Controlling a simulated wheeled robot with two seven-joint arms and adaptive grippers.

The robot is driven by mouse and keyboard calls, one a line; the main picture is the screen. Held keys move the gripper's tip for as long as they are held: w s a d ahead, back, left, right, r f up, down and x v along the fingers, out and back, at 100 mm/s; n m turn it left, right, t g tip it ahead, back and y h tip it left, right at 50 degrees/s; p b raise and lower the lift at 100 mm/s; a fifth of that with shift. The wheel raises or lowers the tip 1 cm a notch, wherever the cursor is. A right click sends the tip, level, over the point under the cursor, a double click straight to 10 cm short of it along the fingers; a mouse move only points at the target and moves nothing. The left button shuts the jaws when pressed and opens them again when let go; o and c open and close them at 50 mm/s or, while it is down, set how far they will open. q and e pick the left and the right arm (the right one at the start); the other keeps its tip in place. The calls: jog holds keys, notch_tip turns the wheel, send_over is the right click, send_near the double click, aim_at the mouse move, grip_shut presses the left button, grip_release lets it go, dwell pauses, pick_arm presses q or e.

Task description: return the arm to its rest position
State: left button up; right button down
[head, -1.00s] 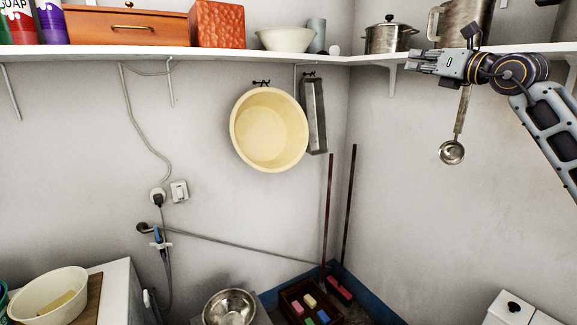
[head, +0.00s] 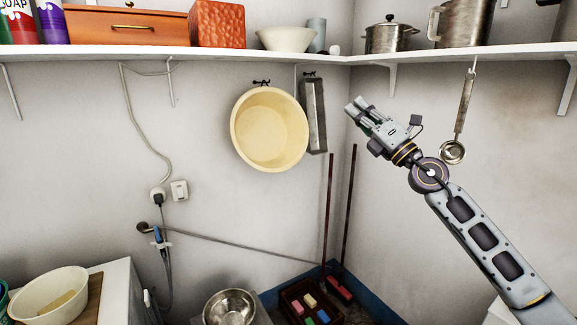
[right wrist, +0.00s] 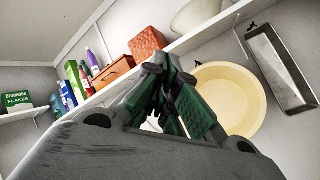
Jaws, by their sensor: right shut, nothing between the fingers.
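My right gripper (head: 357,110) is shut and empty in the head view. It is raised in front of the right wall, below the shelf and left of the hanging ladle (head: 460,120). Its arm comes in from the lower right. In the right wrist view its dark green fingers (right wrist: 165,68) come together, with the yellow basin (right wrist: 232,98) and the shelf beyond them. My left gripper is in neither view.
A white shelf (head: 210,54) runs along both walls, bearing a lidded pot (head: 388,38), a wooden drawer box (head: 125,27) and a pale bowl (head: 285,39). The yellow basin and a metal trough (head: 315,115) hang below it. A crate (head: 296,308) with coloured blocks stands on the floor.

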jog(key=s+d+f+m+g+h, duration=0.1)
jog(key=s+d+f+m+h, duration=0.2)
jog(key=f+m+h, duration=0.65)
jog(key=s+d+f+m+g+h, duration=0.1)
jog(key=s+d+f+m+h, duration=0.2)
jog(key=f+m, duration=1)
jog(key=s+d+f+m+h, duration=0.25)
jog(key=f+m+h, duration=0.5)
jog(key=f, duration=0.75)
jog(key=s+f+m+g+y, duration=0.1)
jog(key=s+f+m+g, duration=0.1)
jog(key=s+f+g, duration=0.8)
jog(key=s+a+f+g+y, duration=0.35)
jog(key=s+f, duration=0.95)
jog(key=s, duration=0.5)
notch_tip(320, 180, down, 33)
jog(key=s, duration=0.2)
jog(key=s+d+f+g, duration=0.1)
jog(key=s+d+f, duration=0.1)
jog(key=s+f, duration=0.8)
jog(key=s+d+f+g, duration=0.1)
jog(key=s+d+f, duration=0.1)
jog(key=s+f, duration=0.8)
jog(key=s, duration=0.2)
jog(key=shift+s+f+h, duration=0.15)
jog(key=shift+s+h, duration=0.2)
jog(key=shift+s, duration=0.05)
